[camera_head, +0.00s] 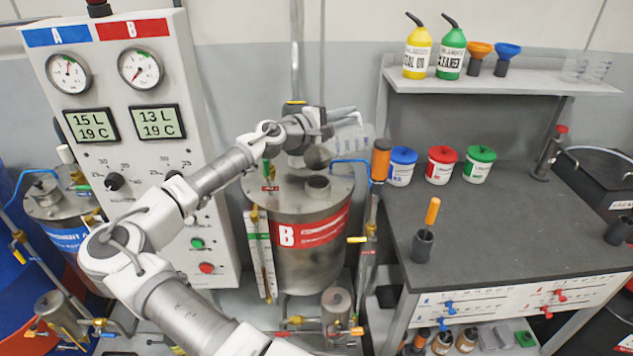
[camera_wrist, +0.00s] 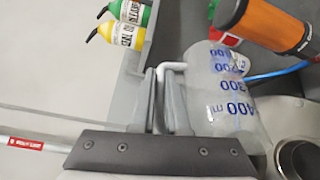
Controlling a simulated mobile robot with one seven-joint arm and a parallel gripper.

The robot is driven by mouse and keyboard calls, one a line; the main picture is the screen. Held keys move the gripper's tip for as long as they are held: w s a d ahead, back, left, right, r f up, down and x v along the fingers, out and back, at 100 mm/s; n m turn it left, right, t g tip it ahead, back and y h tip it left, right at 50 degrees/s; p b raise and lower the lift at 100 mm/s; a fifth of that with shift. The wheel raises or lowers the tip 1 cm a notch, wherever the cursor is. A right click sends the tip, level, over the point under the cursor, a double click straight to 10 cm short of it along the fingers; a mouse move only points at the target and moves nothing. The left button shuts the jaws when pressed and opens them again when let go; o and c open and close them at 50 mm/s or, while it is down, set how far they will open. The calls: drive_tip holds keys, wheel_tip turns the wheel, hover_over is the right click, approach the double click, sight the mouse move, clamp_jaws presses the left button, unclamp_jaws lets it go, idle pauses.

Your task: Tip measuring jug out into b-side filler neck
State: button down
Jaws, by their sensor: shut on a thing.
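The measuring jug (camera_wrist: 224,90) is translucent with blue millilitre marks. My gripper (camera_wrist: 163,88) is shut on its pale handle in the wrist view. The jug looks tilted, with its 400 mark nearest the tank; its contents cannot be made out. In the head view the jug (camera_head: 353,142) is partly hidden behind my gripper (camera_head: 333,122), above the rear of the B tank. The b-side filler neck (camera_head: 318,184) is a short open metal collar on the tank lid. In the wrist view the neck (camera_wrist: 301,158) shows at lower right, apart from the jug.
The B tank (camera_head: 312,262) has a red band. The gauge cabinet (camera_head: 145,150) is at left. The workbench (camera_head: 500,225) at right holds several tubs and a screwdriver.

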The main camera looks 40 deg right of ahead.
sight(369, 125)
drive_tip(key=d+y+p, duration=0.1)
drive_tip(key=s+d+f+m+y+p, duration=0.1)
drive_tip(key=d+p, duration=0.1)
drive_tip(key=s+d+f+y+p, duration=0.1)
drive_tip(key=d, duration=0.1)
drive_tip(key=shift+s+f+t+y+p, duration=0.1)
drive_tip(key=shift+s+t+y+p, duration=0.15)
drive_tip(key=shift+t+y+p, duration=0.1)
drive_tip(key=shift+f, duration=0.25)
drive_tip(key=shift+s+d+f+m+y+p, duration=0.3)
drive_tip(key=shift+d+f+m+y+p, duration=0.1)
drive_tip(key=shift+d+f+y, duration=0.2)
drive_tip(key=shift+s+d+f+t+y, duration=0.1)
drive_tip(key=shift+d+f+t+y, duration=0.15)
drive_tip(key=shift+f+y, duration=0.3)
drive_tip(key=s+d+r+m+t+y+p, duration=0.2)
drive_tip(key=s+d+r+t+y+p, duration=0.1)
drive_tip(key=y, duration=0.7)
drive_tip(key=shift+d+r+m+t+p, duration=0.3)
drive_tip(key=shift+d+r+t+p, duration=0.55)
drive_tip(key=shift+d, duration=1)
drive_tip(key=shift+f+g, duration=0.25)
drive_tip(key=shift+f, duration=0.05)
